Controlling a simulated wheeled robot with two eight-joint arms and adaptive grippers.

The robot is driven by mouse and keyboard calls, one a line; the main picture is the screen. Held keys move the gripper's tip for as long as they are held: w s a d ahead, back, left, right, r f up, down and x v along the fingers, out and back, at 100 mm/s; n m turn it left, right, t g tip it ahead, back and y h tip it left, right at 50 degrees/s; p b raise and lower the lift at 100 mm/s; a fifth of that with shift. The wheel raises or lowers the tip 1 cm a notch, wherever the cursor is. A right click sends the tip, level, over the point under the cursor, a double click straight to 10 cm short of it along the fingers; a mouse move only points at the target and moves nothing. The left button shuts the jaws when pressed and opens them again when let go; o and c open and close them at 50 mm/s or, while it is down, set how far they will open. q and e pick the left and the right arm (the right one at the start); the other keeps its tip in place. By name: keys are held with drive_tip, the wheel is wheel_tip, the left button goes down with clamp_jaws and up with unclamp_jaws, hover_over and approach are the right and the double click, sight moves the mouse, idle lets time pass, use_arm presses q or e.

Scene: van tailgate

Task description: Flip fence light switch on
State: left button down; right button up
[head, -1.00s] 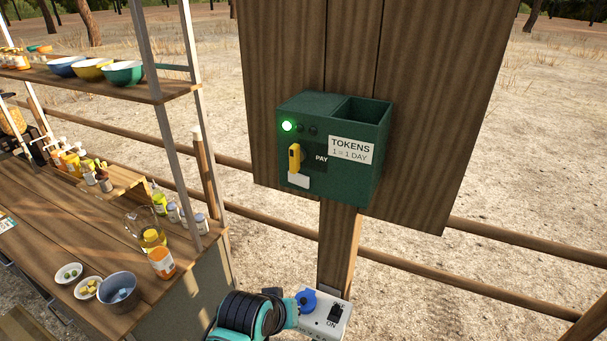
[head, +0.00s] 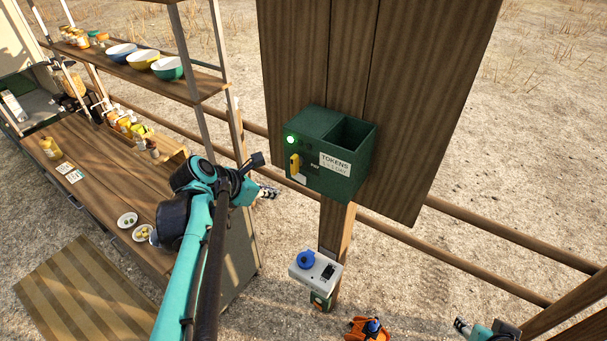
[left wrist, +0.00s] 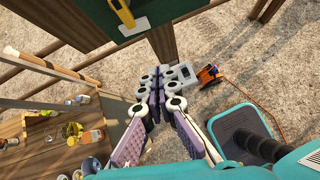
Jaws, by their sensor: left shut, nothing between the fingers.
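The pale grey switch box (head: 312,275) is on the wooden post below the token box, with a round blue socket cover (head: 306,260) and a black switch (head: 328,271). The switch's position is too small to read. My left gripper (head: 268,192) is shut and empty, left of the post and above the switch box, apart from it in the picture. In the left wrist view its fingers (left wrist: 157,88) are together and partly cover the area below the post. My right gripper (head: 462,325) shows only partly at the bottom right.
The green token box (head: 350,182) with a lit green lamp hangs on the board above. An orange cable reel (head: 368,330) lies on the ground by the post. Fence rails (head: 480,265) run behind. A wooden counter (head: 95,175) with bowls and bottles stands left.

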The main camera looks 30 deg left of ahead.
sight(299, 177)
use_arm(q)
drive_tip(key=shift+a+r+n, duration=0.3)
drive_tip(key=shift+r+n, duration=0.2)
drive_tip(key=shift+f, duration=0.1)
drive_tip(key=w+r+x, duration=0.2)
drive_tip(key=x, duration=1)
drive_tip(key=shift+w+d+f+p, duration=0.2)
drive_tip(key=shift+w+d+p, duration=0.1)
drive_tip(key=shift+w, duration=0.1)
